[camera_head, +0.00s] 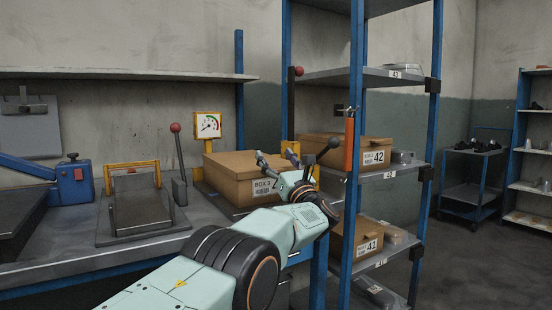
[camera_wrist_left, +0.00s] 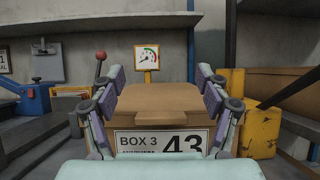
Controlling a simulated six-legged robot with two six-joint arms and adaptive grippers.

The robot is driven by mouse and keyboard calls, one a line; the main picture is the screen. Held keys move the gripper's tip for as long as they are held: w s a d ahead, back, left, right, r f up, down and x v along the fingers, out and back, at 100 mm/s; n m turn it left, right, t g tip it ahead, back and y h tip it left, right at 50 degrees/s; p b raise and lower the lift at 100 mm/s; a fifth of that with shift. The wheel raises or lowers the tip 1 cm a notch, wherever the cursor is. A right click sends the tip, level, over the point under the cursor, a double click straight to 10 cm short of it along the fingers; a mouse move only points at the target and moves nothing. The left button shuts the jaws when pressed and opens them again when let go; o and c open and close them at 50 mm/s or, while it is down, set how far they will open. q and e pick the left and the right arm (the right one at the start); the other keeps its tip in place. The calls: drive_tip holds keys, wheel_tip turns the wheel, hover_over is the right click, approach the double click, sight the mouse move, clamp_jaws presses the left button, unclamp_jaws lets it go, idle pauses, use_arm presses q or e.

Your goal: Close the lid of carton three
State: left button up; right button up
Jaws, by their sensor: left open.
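Carton three (camera_head: 227,188) is a brown cardboard box on the bench, with a white label reading BOX 3. In the left wrist view the carton (camera_wrist_left: 122,121) is straight ahead, label reading BOX 3 43. Its lid (camera_head: 236,161) looks flat across the top; the lid also shows in the left wrist view (camera_wrist_left: 160,97). I cannot tell whether a small gap remains under it. My left gripper (camera_head: 297,160) is open and empty, in front of the carton in the head view. Its fingers (camera_wrist_left: 159,86) flank the carton in the wrist view. My right gripper is not in view.
A blue-framed rack right of the bench holds carton 42 (camera_head: 345,151) and carton 41 (camera_head: 364,243). A gauge (camera_head: 208,126) and a red-knobbed lever (camera_head: 176,129) stand behind and left of carton three. A mould press (camera_head: 140,207) sits on the bench at left.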

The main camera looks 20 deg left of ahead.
use_arm(q)
drive_tip(key=shift+d, duration=0.15)
drive_tip(key=v, duration=1.1)
drive_tip(key=shift+s+d+f, duration=0.2)
drive_tip(key=shift+s, duration=0.1)
drive_tip(key=shift+x, duration=6)
drive_tip(key=shift+d, duration=0.1)
